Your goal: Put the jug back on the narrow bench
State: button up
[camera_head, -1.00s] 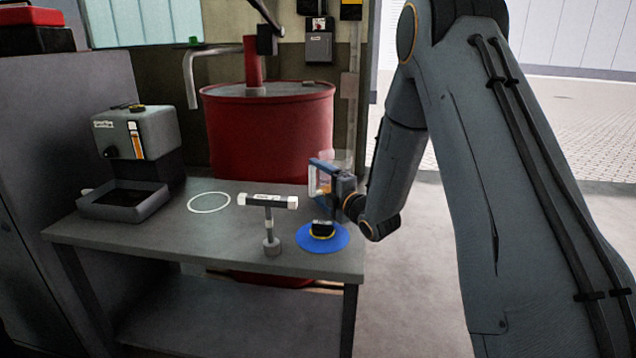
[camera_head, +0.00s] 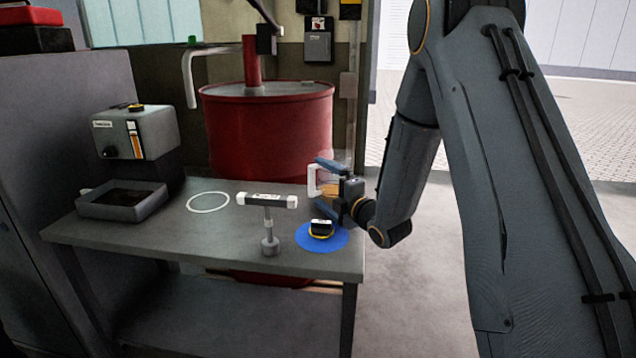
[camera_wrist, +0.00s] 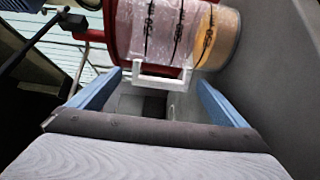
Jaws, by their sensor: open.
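The jug (camera_head: 313,181) is a clear vessel with a white handle and amber contents, near the back right corner of the grey bench (camera_head: 200,250). It looks upright in the head view, but its base is hidden, so I cannot tell whether it touches the bench top. My gripper (camera_head: 326,188) is at the jug, with its blue fingers spread apart. In the wrist view, the jug's marked clear wall (camera_wrist: 165,30) fills the top, and its white handle lies between the tips of my open gripper (camera_wrist: 155,95), with gaps at both sides.
A blue disc (camera_head: 338,241) with a small black-and-yellow item (camera_head: 321,229) lies below my gripper. A T-shaped tool (camera_head: 268,225) stands left of it. A white ring (camera_head: 208,202) marks bare bench. A grey machine with a tray (camera_head: 125,203) is at left; a red drum (camera_head: 268,135) stands behind.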

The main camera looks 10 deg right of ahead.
jog(key=v, duration=0.8)
jog(key=shift+s+d, duration=0.1)
jog(key=shift+s, duration=0.2)
